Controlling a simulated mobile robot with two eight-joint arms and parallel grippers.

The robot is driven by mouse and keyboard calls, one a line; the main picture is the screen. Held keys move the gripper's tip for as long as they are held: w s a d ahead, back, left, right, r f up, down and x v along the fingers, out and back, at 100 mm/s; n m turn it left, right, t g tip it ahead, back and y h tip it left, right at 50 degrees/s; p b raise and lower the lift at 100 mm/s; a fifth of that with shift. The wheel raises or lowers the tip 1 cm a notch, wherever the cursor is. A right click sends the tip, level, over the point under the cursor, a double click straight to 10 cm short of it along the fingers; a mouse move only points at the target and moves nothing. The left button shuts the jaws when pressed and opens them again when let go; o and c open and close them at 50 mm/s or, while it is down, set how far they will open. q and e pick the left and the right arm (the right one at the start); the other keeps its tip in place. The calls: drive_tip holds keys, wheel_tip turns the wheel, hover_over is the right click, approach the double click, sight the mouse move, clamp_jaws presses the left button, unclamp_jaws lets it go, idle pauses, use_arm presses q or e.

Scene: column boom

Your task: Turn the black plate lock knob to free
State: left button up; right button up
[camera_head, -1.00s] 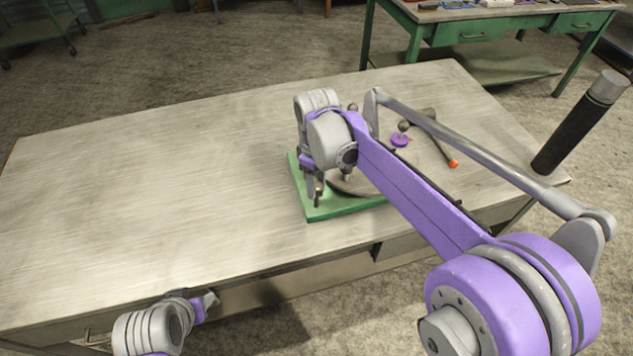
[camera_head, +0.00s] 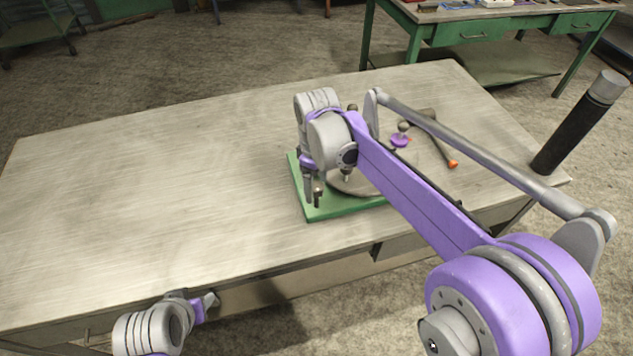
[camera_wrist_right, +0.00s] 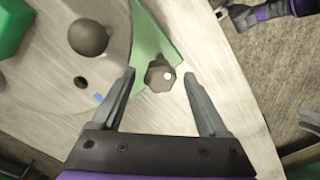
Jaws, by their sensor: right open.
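A grey round plate (camera_head: 350,183) lies on a green base (camera_head: 335,212) on the table, partly hidden by my right arm. In the right wrist view, a dark brownish many-sided knob (camera_wrist_right: 159,76) with a pale dot stands at the base's green corner (camera_wrist_right: 155,35). My right gripper (camera_wrist_right: 158,77) is open, with one finger on each side of the knob; I see gaps and no clear contact. In the head view this gripper (camera_head: 313,195) points down at the base's front left. My left gripper (camera_head: 210,302) is low at the table's front edge; its jaw opening is unclear.
A dark ball (camera_wrist_right: 88,39) stands on the plate. A purple-based knob (camera_head: 400,139) and a tool with an orange tip (camera_head: 452,163) lie behind my right arm. A dark cylinder (camera_head: 575,125) stands at the right table corner. The left tabletop is clear.

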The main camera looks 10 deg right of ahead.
wheel_tip(320, 180, up, 11)
drive_tip(key=shift+p, duration=0.35)
drive_tip(key=shift+f, duration=0.1)
idle(0.4)
drive_tip(key=s+d+f+m+t, duration=0.2)
drive_tip(key=s+f+m, duration=0.2)
drive_tip(key=s+f, duration=0.3)
drive_tip(key=s+d+f+m+t, duration=0.3)
drive_tip(key=s+f+m, duration=0.2)
drive_tip(key=s, duration=0.7)
wheel_tip(320, 180, down, 2)
drive_tip(key=shift+s+d+f+m+t, duration=0.1)
drive_tip(key=shift+s+d+m+t, duration=0.1)
drive_tip(key=shift+s+m+t, duration=0.1)
